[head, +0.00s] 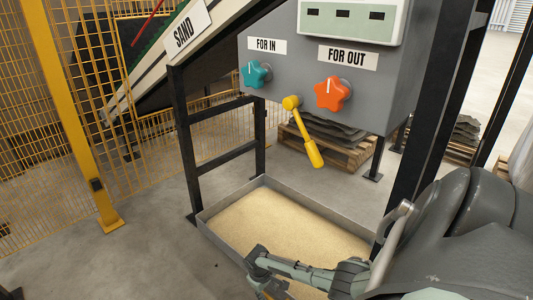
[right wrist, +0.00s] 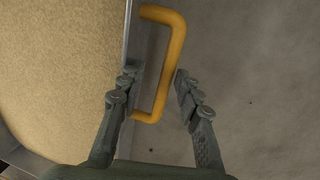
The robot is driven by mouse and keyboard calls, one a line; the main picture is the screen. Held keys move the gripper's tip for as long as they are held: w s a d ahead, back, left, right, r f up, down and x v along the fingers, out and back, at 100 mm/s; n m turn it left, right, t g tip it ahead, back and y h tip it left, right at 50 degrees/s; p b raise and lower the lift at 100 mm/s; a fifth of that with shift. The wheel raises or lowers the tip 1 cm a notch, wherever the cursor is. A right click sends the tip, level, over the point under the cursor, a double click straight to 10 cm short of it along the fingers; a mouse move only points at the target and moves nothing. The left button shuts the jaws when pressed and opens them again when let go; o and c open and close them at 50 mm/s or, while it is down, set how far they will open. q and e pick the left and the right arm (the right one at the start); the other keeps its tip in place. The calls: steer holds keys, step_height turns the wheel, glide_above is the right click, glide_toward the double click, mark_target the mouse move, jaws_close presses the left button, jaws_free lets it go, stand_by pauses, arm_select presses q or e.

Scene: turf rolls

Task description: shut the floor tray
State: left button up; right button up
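The floor tray (head: 213,239) is a low grey metal box filled with pale sand. It sits on the floor between the black posts of the stand. My right gripper (head: 262,284) is at the tray's near side, partly cut off by the lower picture edge. In the right wrist view my right gripper (right wrist: 157,82) is open, one finger on each side of the tray's yellow handle (right wrist: 174,50). The left finger is close to the tray rim (right wrist: 129,40); the right finger is over bare floor. I see no clear grip on the handle. My left gripper is not in view.
Above the tray is a grey panel (head: 300,85) with a teal knob (head: 256,74), an orange knob (head: 332,93) and a hanging yellow lever (head: 304,133). Black posts (head: 187,150) flank the tray. Bare floor (head: 140,255) lies to the left.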

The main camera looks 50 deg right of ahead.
steer(key=shift+a, duration=0.15)
steer(key=v, duration=1.2)
stand_by(0.3)
